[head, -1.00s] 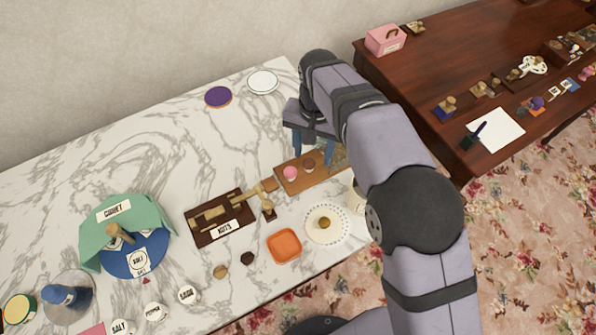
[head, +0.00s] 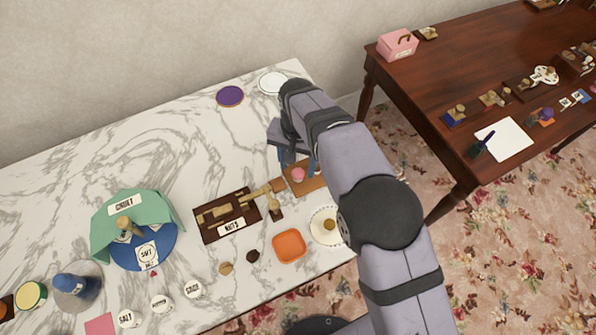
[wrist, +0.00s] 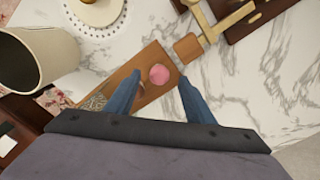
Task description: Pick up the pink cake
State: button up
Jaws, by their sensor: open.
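The pink cake (head: 298,174) sits on a wooden board (head: 312,186) near the right end of the marble table. In the wrist view the pink cake (wrist: 159,75) is round and shows between the tips of my two blue fingers, on the board (wrist: 150,55). My gripper (wrist: 157,82) is open and empty, with the fingers spread on either side of the cake in that picture. In the head view my gripper (head: 298,158) is just above the cake in the picture. How high it is above the board I cannot tell. My arm hides the board's right part.
A white plate (head: 317,238) with a small brown item and an orange dish (head: 289,246) stand in front. A dark tray (head: 212,233) labelled NUTS is left of the board. A pale cup (wrist: 38,60) stands near the board. The marble behind is mostly clear.

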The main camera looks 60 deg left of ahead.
aim_at(298, 172)
jog(key=shift+f+p, duration=0.5)
jog(key=shift+f, duration=1.2)
jog(key=shift+c, duration=0.4)
jog(key=c, duration=1.1)
jog(key=shift+o, duration=0.2)
jog(key=shift+r, duration=0.1)
notch_tip(298, 172, up, 10)
jog(key=b, duration=0.3)
